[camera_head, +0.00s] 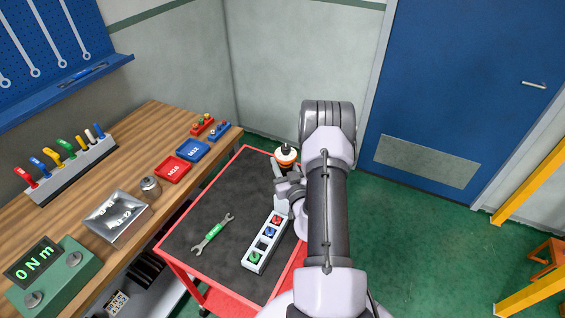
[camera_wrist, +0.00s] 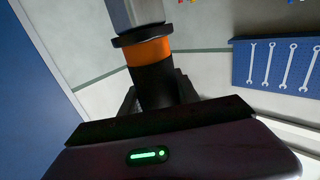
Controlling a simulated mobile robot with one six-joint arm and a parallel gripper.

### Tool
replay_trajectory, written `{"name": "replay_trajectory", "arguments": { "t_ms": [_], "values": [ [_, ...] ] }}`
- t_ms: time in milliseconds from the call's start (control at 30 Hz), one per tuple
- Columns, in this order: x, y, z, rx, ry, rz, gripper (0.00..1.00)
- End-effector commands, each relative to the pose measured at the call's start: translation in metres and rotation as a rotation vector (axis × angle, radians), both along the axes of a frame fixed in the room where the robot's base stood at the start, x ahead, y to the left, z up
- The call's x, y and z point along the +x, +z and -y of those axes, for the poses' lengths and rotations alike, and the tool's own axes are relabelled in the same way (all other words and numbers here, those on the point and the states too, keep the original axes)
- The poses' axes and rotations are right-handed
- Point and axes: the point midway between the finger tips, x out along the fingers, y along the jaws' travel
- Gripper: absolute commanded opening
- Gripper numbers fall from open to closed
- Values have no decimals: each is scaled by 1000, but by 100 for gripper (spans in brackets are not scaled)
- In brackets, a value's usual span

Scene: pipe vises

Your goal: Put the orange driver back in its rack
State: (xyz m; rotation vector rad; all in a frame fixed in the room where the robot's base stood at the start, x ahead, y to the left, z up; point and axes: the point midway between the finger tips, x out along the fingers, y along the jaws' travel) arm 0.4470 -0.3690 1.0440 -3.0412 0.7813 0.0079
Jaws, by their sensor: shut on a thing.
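My gripper (camera_head: 283,170) is shut on the orange driver (camera_head: 286,154), which has an orange band and black parts, above the far right of the cart. In the wrist view the driver (camera_wrist: 150,52) stands up between the fingers, with a black grip, an orange band, a dark collar and a grey part cut off by the top edge. A pale rack (camera_head: 250,262) lies on the cart, nearer than my gripper. It holds a red, a blue and a green piece, with a dark, empty-looking place between blue and green. My arm hides part of the rack's surroundings.
The red-rimmed cart (camera_head: 180,262) also carries a green-handled wrench (camera_head: 212,233), left of the rack. The wooden bench (camera_head: 150,205) on the left holds red and blue trays, a metal tray, a tool holder and a green meter. The cart's dark mat is clear behind the wrench.

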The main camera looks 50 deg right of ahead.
Motion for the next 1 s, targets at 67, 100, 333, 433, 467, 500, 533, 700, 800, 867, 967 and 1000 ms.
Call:
{"name": "replay_trajectory", "arguments": {
  "t_ms": [67, 100, 333, 433, 467, 500, 533, 700, 800, 867, 967, 1000],
  "values": [
    [0, 0, 0, -1, -1, 2, 0],
    [0, -1, 0, -1, -1, 2, 0],
    [0, -4, 0, -1, 0, 2, 0],
    [0, -5, 0, -1, 0, 2, 0],
    [0, -5, 0, -1, 0, 2, 0],
    [0, -6, 0, -1, 0, 2, 0],
    [0, -6, 0, -1, -1, 2, 0],
    [0, -8, 0, -1, 0, 2, 0],
    [0, -10, 0, -1, 0, 2, 0],
    [0, -11, 0, -1, 0, 2, 0],
    [0, -12, 0, -1, -1, 2, 0],
    [0, -12, 0, -1, -1, 2, 0]
  ]
}}
